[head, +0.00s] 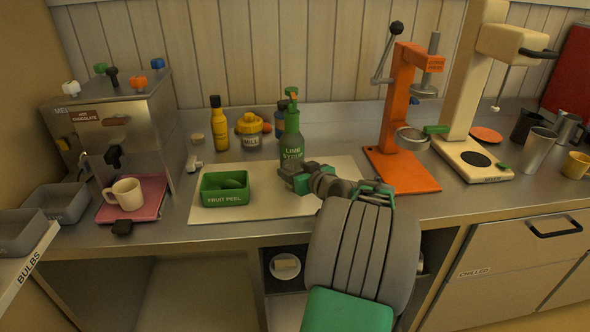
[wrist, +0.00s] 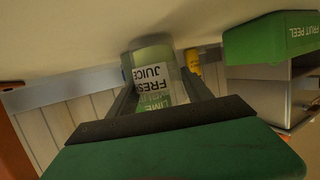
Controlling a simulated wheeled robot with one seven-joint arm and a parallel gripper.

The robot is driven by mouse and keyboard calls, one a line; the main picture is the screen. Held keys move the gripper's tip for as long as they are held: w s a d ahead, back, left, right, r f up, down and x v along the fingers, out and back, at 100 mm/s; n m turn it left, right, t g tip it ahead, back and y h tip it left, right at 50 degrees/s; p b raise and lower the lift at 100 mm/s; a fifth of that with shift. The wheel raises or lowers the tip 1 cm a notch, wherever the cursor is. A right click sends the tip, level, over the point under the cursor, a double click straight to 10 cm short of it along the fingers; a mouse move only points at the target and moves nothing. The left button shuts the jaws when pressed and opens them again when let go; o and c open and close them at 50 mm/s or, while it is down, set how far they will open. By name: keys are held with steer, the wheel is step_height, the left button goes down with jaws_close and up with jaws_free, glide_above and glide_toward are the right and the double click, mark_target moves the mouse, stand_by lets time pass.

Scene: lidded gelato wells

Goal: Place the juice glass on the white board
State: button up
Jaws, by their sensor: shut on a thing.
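My gripper (head: 300,182) is low over the right part of the white board (head: 245,208). In the wrist view, which is upside down, its fingers (wrist: 160,100) are shut on the juice glass (wrist: 150,50), a clear glass with a white "FRESH JUICE" label. In the head view the glass is mostly hidden by my gripper and blends with the green lime syrup bottle (head: 292,140).
A green fruit peel box (head: 225,198) stands on the board's left part and shows in the wrist view (wrist: 265,50). An orange press (head: 400,170) is close at right. The board's front strip is clear.

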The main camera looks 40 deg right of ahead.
steer(key=shift+f+b, duration=0.15)
steer(key=shift+b, duration=0.15)
steer(key=o, duration=1.6)
steer(key=shift+c, duration=0.2)
steer(key=shift+s+r+p, duration=0.15)
steer(key=shift+r+p, duration=0.15)
steer(key=shift+p, duration=0.05)
steer(key=b+v, duration=0.1)
steer(key=v, duration=1)
steer(key=shift+s+a, duration=0.1)
steer(key=shift+s, duration=0.2)
